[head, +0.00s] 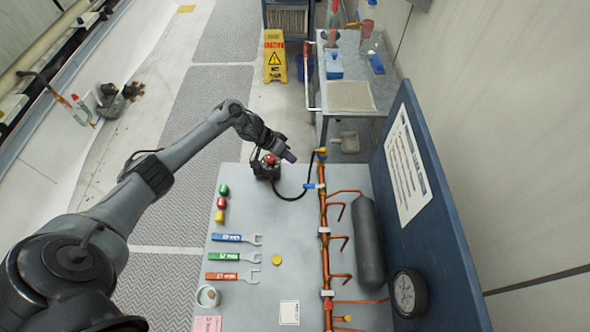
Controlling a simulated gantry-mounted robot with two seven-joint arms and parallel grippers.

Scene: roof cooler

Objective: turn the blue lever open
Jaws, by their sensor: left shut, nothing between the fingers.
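The blue lever (314,186) sits on the upright copper pipe (323,207) near its upper end. It appears to lie crosswise to the pipe, pointing left. My left gripper (288,156) is shut and empty. It is up and to the left of the blue lever and looks apart from it. The gripper is near a black device with a red top (268,166), which my arm partly overlaps. My right gripper is out of view.
A grey cylinder (369,240) and a round gauge (406,292) stand right of the pipe, before a blue panel (433,210). Several wrenches, including a blue-handled one (230,238), lie on the grey table (262,215). The table between wrenches and hose is mostly clear.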

